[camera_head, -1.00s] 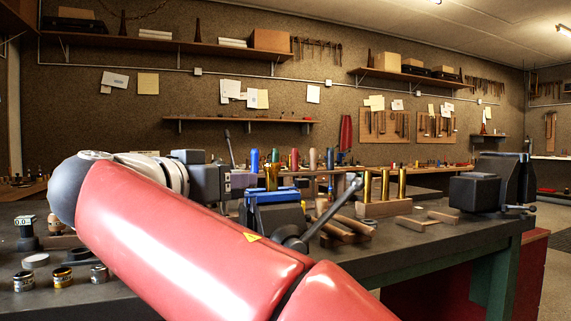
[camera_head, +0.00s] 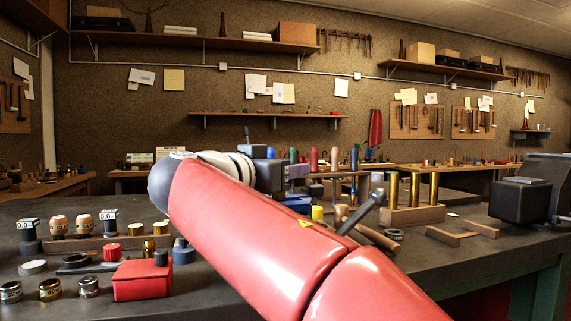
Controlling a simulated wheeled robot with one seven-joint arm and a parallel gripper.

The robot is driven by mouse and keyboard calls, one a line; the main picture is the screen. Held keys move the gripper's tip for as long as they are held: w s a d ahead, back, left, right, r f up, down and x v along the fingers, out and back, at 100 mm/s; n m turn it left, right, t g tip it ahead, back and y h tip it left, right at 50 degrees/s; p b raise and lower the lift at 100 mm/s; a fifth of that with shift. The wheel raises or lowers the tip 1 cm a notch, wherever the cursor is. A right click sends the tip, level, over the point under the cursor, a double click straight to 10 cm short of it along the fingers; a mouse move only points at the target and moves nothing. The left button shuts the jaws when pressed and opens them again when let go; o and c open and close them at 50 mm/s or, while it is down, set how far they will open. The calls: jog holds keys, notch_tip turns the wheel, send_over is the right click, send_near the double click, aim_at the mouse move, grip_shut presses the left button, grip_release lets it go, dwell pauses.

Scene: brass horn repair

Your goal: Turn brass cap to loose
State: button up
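My gripper (camera_head: 283,173) is at the end of my red arm, just above a blue vise (camera_head: 296,203) on the dark bench. It is seen from behind and the side, so its fingertips and any grip are unclear. I cannot make out the brass cap at the vise; my gripper and arm cover much of that spot. A small yellow cylinder (camera_head: 317,212) shows beside the vise, and I cannot tell whether it belongs to the cap. The vise's dark handle (camera_head: 365,210) sticks up at the right behind my arm.
Several upright brass tubes stand in a wooden block (camera_head: 412,216) right of the vise. A black vise (camera_head: 522,200) is at far right. A red box (camera_head: 142,280), small jars (camera_head: 49,290) and a rack of small parts (camera_head: 90,244) crowd the left bench. Wood pieces (camera_head: 455,237) lie at right.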

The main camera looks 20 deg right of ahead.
jog(key=shift+w+d, duration=0.25)
jog(key=shift+d, duration=0.1)
jog(key=c, duration=1)
jog(key=shift+f, duration=0.1)
jog(key=shift+t+b, duration=0.3)
jog(key=shift+b, duration=0.2)
